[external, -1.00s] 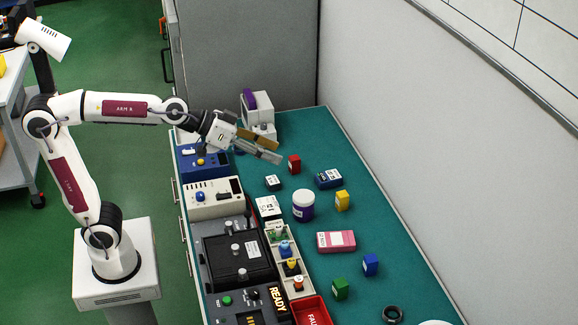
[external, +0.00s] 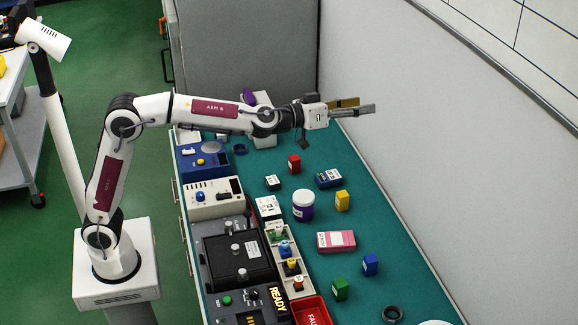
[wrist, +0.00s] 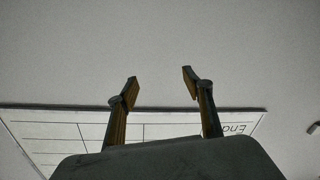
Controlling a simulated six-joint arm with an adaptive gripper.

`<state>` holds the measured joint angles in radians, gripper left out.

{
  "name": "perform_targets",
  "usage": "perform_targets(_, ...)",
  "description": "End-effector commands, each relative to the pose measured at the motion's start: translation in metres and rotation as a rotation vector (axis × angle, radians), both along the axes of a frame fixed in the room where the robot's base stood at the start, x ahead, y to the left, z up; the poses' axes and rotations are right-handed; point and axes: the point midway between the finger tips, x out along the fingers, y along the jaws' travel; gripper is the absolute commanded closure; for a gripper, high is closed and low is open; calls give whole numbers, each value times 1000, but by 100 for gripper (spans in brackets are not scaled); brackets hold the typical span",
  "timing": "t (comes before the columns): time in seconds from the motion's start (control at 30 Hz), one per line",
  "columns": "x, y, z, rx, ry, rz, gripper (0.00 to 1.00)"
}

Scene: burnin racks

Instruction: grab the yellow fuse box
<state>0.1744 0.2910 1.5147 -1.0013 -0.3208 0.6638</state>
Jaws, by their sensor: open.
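The yellow fuse box (external: 342,200) stands on the green bench top, right of the white jar with the purple label. My gripper (external: 366,105) is open and empty, high above the bench and pointing right toward the grey wall. It is well above the yellow fuse box and apart from it. In the wrist view my two fingers (wrist: 160,88) are spread with only the wall and a whiteboard behind them. The yellow fuse box is not in the wrist view.
Near the yellow box are the jar (external: 303,206), a red box (external: 294,164), a dark blue box (external: 328,178), a pink box (external: 336,241), a blue box (external: 371,265) and a green box (external: 340,289). Bench equipment (external: 238,255) lines the left side. The grey wall (external: 430,140) bounds the right.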

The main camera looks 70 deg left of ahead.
Motion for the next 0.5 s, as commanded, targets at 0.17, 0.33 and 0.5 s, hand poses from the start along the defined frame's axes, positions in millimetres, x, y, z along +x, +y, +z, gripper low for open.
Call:
perform_targets(0.17,32,10,-14,-15,-27,99,49)
perform_targets(0.33,55,22,-32,-26,-41,204,49)
perform_targets(0.5,72,33,-58,-34,-38,310,49)
